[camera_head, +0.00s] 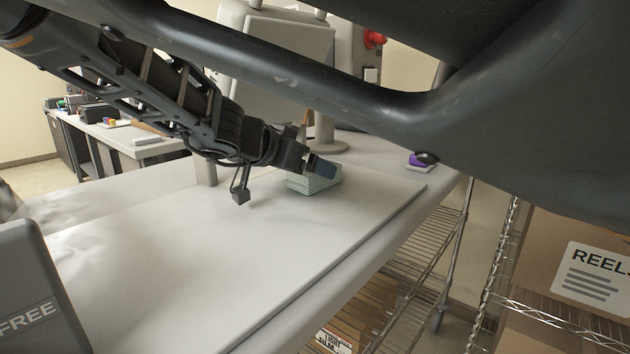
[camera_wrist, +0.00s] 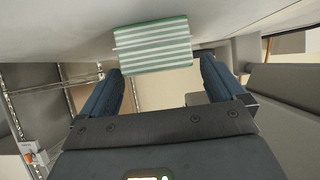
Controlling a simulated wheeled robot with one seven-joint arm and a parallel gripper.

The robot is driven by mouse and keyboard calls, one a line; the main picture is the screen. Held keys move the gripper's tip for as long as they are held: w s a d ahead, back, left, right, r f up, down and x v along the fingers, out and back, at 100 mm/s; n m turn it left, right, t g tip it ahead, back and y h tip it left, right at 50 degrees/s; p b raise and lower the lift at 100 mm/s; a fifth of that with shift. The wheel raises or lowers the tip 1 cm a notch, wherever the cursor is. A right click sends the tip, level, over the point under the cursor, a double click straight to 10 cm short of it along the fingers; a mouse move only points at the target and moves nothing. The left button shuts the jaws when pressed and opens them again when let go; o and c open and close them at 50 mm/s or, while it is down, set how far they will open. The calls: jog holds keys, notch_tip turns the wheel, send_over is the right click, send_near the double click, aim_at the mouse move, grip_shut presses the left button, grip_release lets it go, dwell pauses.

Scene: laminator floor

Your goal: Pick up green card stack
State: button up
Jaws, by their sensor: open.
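The green card stack (camera_head: 314,182) is a pale green and white layered block lying on the white tabletop. In the wrist view the striped stack (camera_wrist: 154,46) is ahead of my gripper, roughly centred between the fingers and beyond their tips. My gripper (camera_head: 322,168) is just above and beside the stack in the head view, partly covering its top. In the wrist view my gripper's two dark blue fingers (camera_wrist: 160,78) are spread apart with nothing between them. I cannot tell whether a finger touches the stack.
The white table (camera_head: 190,260) is largely clear in front. A grey machine (camera_head: 275,55) stands behind the stack. A purple and black item (camera_head: 421,160) lies at the table's right end. A wire shelf with boxes (camera_head: 580,262) is at the right. A grey FREE box (camera_head: 35,290) is front left.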

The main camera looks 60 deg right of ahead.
jog(key=shift+b+x, duration=0.45)
jog(key=shift+x, duration=0.35)
jog(key=shift+s, duration=0.1)
jog(key=c, duration=1.2)
